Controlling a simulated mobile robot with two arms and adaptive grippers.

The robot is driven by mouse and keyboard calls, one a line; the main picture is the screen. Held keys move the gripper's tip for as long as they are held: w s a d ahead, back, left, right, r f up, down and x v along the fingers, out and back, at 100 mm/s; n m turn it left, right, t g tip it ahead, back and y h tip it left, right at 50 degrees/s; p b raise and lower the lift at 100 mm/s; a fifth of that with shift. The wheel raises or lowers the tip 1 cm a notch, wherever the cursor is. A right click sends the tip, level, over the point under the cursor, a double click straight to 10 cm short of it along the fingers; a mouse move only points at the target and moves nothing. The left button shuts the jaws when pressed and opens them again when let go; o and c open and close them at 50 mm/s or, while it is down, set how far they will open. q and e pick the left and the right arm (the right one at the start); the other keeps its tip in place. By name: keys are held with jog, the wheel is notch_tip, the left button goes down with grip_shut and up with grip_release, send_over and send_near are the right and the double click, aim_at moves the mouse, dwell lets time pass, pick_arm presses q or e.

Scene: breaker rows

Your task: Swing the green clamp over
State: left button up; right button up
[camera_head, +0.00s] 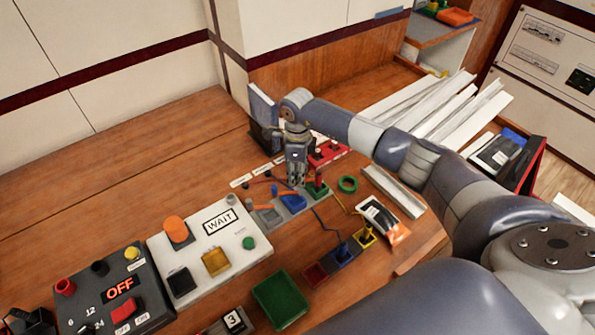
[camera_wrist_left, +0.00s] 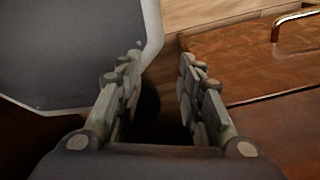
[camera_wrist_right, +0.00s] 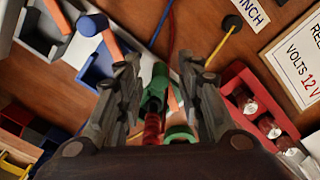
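The green clamp (camera_head: 317,189) stands at the right end of a row of lever clamps on the wooden bench. It also shows in the right wrist view (camera_wrist_right: 155,88), with a red part below it. My right gripper (camera_head: 297,181) points down at the row, beside the green clamp. In the right wrist view its fingers (camera_wrist_right: 159,62) are apart, one on each side of the green clamp, with visible gaps. The blue clamp (camera_head: 292,201) and grey clamp (camera_head: 268,215) lie left of it. My left gripper (camera_wrist_left: 159,58) is open and empty, away from the row.
A red block with several knobs (camera_head: 326,153) stands close behind the green clamp. A green ring (camera_head: 348,184) lies to its right. Wires run across the bench. A white WAIT panel (camera_head: 212,245) and a green tray (camera_head: 280,300) are nearer. The back left bench is clear.

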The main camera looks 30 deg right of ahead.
jog(key=shift+f, duration=0.2)
jog(key=shift+c, duration=0.3)
grip_shut()
pick_arm(q)
jog(key=shift+s, duration=0.1)
